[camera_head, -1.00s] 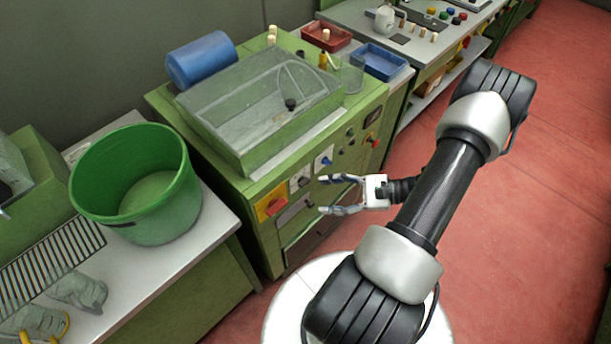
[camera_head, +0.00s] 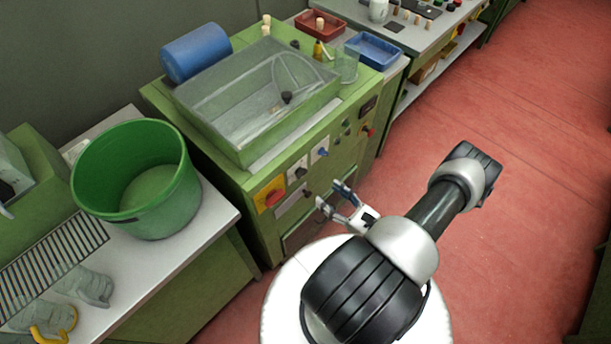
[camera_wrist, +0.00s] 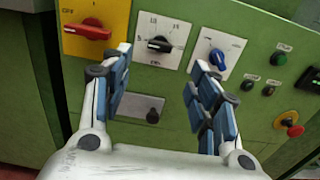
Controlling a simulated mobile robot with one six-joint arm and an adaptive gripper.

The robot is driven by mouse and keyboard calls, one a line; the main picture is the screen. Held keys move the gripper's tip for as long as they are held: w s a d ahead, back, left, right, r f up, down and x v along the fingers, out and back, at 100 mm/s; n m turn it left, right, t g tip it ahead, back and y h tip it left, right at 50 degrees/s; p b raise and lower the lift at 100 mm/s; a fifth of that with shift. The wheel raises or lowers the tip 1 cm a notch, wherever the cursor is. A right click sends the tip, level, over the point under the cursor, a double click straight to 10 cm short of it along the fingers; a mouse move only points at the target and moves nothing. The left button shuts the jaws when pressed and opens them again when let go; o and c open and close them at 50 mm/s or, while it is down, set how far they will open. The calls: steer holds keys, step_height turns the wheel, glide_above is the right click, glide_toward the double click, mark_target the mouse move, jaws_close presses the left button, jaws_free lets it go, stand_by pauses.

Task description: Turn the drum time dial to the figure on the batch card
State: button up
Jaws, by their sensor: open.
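Which one is the drum time dial I cannot tell for sure. My gripper (camera_head: 332,194) is open and empty in front of the panel, apart from it. In the wrist view its fingers (camera_wrist: 158,62) stand on either side of the black knob, nearer the camera. I cannot make out a batch card.
A red switch on a yellow plate (camera_wrist: 88,30) is left of the dials. A lower plate with a small black knob (camera_wrist: 152,115) is below. A red stop button (camera_wrist: 295,131) is at right. A green bucket (camera_head: 140,215) stands on the left bench. The red floor at right is clear.

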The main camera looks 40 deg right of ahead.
mark_target(301, 173)
steer(key=w, duration=1.1)
steer(key=shift+a+b, duration=0.4)
steer(key=c, duration=1.1)
